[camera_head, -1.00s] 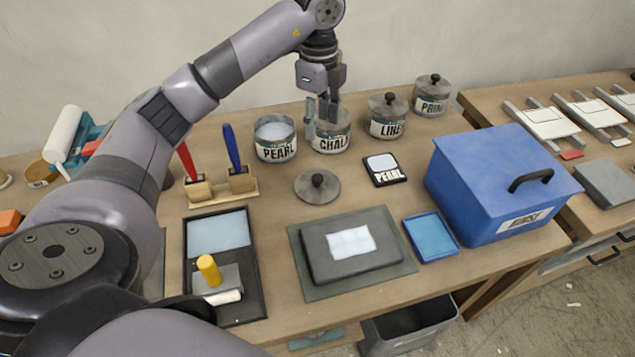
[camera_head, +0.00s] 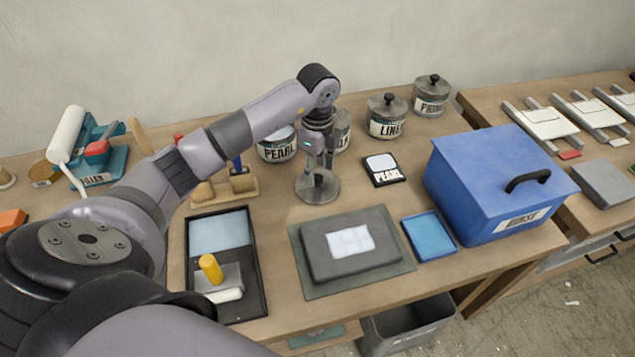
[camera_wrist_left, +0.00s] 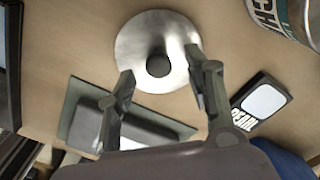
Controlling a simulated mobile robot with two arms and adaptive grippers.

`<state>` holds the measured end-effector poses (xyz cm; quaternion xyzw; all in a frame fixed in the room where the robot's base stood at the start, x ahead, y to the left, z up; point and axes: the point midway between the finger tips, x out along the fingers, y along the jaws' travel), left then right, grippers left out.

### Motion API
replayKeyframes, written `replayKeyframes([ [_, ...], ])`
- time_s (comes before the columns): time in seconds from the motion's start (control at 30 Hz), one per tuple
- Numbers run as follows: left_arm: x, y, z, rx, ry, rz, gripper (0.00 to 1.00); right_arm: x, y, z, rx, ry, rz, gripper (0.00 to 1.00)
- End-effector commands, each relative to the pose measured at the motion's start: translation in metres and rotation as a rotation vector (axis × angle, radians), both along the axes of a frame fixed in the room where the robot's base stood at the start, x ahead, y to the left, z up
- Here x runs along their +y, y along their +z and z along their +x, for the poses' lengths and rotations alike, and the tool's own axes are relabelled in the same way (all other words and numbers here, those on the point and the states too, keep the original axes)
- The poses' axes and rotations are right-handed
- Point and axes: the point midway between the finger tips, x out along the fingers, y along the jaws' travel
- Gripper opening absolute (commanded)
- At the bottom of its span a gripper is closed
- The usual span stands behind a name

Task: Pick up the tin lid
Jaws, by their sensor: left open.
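The tin lid (camera_head: 317,187) is a round grey metal disc with a dark knob, lying flat on the wooden table. It also shows in the left wrist view (camera_wrist_left: 140,52), with its knob a little beyond the fingertips. My left gripper (camera_head: 319,166) points down over the lid. Its two fingers (camera_wrist_left: 160,82) are open and apart, one on each side of the knob's line. Nothing is between them. Whether the fingertips are level with the knob is hard to tell. My right gripper is not in view.
The PEARL tin (camera_head: 277,146) stands open behind, with the lidded LINEN tin (camera_head: 387,118) farther right. A grey slab on a mat (camera_head: 403,268) is in front. A blue box (camera_head: 465,185) stands at the right.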

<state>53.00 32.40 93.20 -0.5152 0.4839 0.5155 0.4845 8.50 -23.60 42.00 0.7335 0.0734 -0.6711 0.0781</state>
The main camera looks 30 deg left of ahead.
Motion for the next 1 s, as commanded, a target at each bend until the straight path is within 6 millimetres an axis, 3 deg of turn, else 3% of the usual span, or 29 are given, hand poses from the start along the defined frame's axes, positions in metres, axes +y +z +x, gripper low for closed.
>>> replayKeyframes([
  [0.07, -0.001, -0.011, -0.003, 0.006, 0.0, -0.001, 0.47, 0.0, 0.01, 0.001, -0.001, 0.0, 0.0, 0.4],
  [0.2, 0.0, -0.028, -0.002, 0.004, 0.0, -0.001, 0.47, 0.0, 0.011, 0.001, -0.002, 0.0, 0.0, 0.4],
  [0.5, 0.0, -0.033, -0.001, 0.0, 0.0, 0.0, 0.47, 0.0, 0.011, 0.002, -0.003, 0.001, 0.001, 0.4],
  [1.0, 0.0, -0.033, -0.001, 0.0, -0.001, 0.0, 0.13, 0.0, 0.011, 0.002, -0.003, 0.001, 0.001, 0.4],
])
